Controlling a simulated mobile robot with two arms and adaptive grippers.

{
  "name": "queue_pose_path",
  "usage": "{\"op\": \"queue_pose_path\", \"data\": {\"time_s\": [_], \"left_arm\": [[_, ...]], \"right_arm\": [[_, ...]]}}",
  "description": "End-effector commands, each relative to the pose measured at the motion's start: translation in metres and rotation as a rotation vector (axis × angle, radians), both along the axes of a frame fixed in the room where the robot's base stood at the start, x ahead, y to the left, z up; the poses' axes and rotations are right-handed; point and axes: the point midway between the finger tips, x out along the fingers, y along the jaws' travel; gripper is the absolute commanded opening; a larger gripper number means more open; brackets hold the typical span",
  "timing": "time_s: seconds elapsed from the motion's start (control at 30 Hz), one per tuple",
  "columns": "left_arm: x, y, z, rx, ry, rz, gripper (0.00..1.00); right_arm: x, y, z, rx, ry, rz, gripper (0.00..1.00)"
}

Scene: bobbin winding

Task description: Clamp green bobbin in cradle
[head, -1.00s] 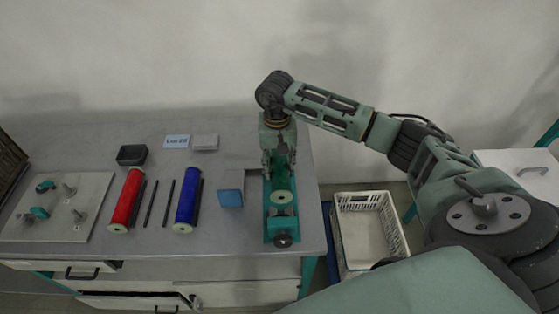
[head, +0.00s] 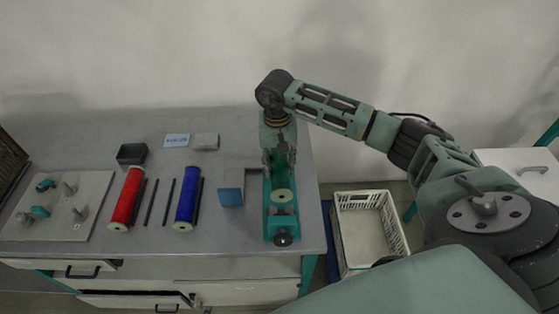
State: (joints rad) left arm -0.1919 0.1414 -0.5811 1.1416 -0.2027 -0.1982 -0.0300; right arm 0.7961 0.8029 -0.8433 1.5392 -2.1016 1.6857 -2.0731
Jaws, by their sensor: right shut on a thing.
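The green bobbin (head: 282,184) lies lengthwise in the teal cradle (head: 270,228) near the right end of the bench, its pale end facing me. A dark round knob (head: 283,239) sits at the cradle's front end. My right gripper (head: 279,158) points down over the bobbin's far part and is shut on the green bobbin. Its fingers hide that part, and I cannot tell how firmly the bobbin seats. My left gripper is not in view.
A blue block (head: 230,197) stands just left of the cradle. A blue bobbin (head: 187,200), a red bobbin (head: 126,198) and dark rods lie farther left. A plate with pegs (head: 60,228) is at far left. A white crate (head: 342,232) stands right of the bench.

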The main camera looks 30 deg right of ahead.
Motion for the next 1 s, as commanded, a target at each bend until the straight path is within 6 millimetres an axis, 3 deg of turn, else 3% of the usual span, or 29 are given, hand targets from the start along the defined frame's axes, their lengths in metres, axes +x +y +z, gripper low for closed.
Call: {"op": "queue_pose_path", "data": {"time_s": [0.03, 0.2, 0.57, 0.73, 1.0], "left_arm": [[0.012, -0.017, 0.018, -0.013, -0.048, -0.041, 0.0], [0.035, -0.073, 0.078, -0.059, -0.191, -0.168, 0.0], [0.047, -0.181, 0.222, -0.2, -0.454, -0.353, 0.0], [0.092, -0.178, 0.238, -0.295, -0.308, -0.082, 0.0], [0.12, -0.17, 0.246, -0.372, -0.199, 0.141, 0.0]], "right_arm": [[0.0, 0.0, 0.001, 0.0, -0.001, 0.0, 0.07], [0.0, 0.0, 0.001, 0.0, -0.001, 0.0, 0.07], [0.0, 0.0, 0.0, 0.0, -0.001, 0.0, 0.07], [0.0, 0.0, 0.0, 0.0, -0.001, 0.0, 0.07], [0.0, 0.0, 0.0, 0.0, -0.001, 0.0, 0.07]]}}
